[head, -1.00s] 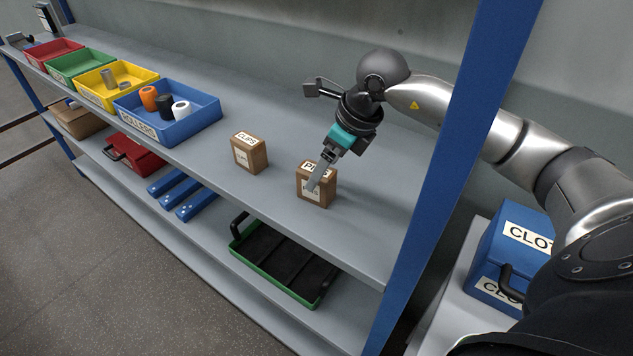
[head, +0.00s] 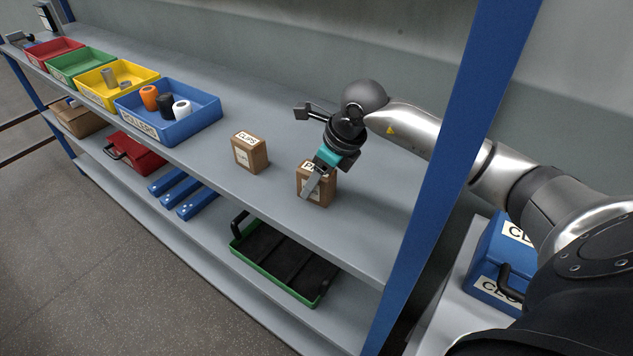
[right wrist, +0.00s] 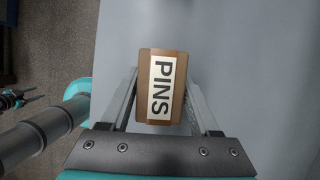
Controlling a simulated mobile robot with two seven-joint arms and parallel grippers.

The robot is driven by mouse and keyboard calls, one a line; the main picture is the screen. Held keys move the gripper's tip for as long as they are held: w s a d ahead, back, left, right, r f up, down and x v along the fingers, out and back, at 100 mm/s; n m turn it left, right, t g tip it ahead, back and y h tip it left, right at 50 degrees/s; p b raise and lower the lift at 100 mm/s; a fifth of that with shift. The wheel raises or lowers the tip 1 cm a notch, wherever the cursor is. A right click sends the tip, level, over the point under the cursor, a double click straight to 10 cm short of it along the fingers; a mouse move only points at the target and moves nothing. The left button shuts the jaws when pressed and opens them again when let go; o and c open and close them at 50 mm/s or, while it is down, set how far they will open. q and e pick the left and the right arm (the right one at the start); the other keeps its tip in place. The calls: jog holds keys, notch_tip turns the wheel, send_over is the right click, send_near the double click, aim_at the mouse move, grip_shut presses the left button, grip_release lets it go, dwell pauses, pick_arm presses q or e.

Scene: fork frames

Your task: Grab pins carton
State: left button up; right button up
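The pins carton (head: 318,190) is a small brown box with white labels, standing upright near the front edge of the upper shelf. The right wrist view shows its top, labelled PINS (right wrist: 161,88), from above. My right gripper (head: 309,190) is down at the carton, one finger in front of its labelled face. In the right wrist view my right gripper (right wrist: 163,82) has a finger on each side of the carton and looks open around it. Finger contact is unclear. Teal and dark arm parts at that view's left edge seem to be mine; the left gripper's state is unclear.
The clips carton (head: 250,153) stands left of the pins carton on the shelf (head: 285,140). A blue rollers bin (head: 190,126) and other coloured bins are further left. A blue upright post (head: 440,190) stands to the right. A green-rimmed tray (head: 285,262) is below.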

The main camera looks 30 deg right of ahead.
grip_shut()
jog(key=shift+r, duration=0.1)
dwell(0.4)
